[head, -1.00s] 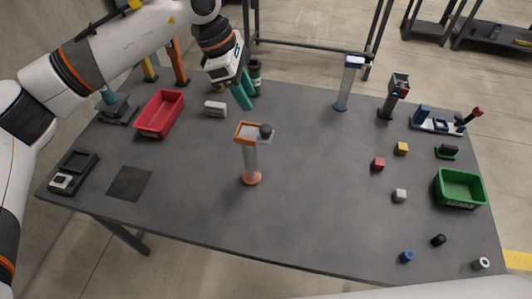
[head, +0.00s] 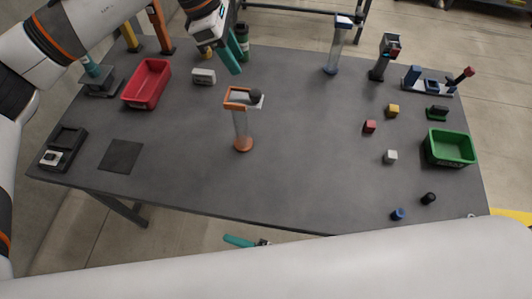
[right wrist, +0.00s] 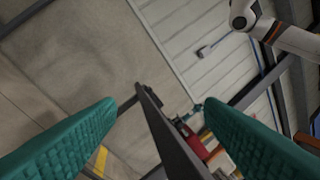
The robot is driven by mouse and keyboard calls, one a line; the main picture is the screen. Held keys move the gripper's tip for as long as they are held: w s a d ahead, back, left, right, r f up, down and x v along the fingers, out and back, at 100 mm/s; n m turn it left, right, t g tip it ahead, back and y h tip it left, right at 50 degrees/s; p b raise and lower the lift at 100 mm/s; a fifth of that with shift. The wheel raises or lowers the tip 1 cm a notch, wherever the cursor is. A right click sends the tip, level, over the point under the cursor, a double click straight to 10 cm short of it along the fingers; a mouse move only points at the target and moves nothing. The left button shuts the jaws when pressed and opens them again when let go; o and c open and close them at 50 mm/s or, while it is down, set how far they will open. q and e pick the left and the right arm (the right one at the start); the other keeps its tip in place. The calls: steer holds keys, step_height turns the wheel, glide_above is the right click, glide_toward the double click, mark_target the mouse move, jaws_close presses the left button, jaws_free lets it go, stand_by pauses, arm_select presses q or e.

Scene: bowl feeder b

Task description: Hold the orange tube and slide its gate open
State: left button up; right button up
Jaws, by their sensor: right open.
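The orange tube (head: 241,124) stands upright mid-table, a clear column with an orange base and an orange frame on top. Its gate has a black knob (head: 255,97) at the right side of the frame. My left gripper (head: 232,63) is just behind and above the tube's top in the picture, with teal fingers pointing down. It does not appear to hold the tube, and its finger gap is not clear. My right gripper (head: 243,241) shows partly beyond the table's front edge, mostly behind my arm. In the right wrist view its fingers (right wrist: 160,105) are wide apart and empty.
A red bin (head: 148,84) and a white-grey block (head: 203,77) lie left of the tube. A blue-topped tube (head: 336,48) stands at the back. Small cubes and a green bin (head: 450,148) are at right. The table's front edge (head: 215,213) is near my right gripper.

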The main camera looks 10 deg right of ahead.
mark_target(245, 129)
step_height(245, 129, up, 9)
steer(key=s+a+n+g+y, duration=0.1)
steer(key=s+n+g+y, duration=0.1)
steer(key=n+y, duration=0.15)
steer(key=w+d+r+m+t+h, duration=0.1)
steer(key=w+d+m+t+h, duration=0.5)
steer(key=w+m, duration=0.55)
steer(key=w+d+r+m+t+h, duration=0.1)
steer(key=w+d+m+t+h, duration=0.2)
steer(key=w+d+m+h, duration=0.6)
steer(key=shift+m+y, duration=0.35)
steer(key=shift+m, duration=0.35)
steer(key=x, duration=0.4)
steer(key=a+x, duration=0.1)
steer(key=x, duration=0.9)
steer(key=shift+s+a+f, duration=0.2)
steer(key=shift+a, duration=0.15)
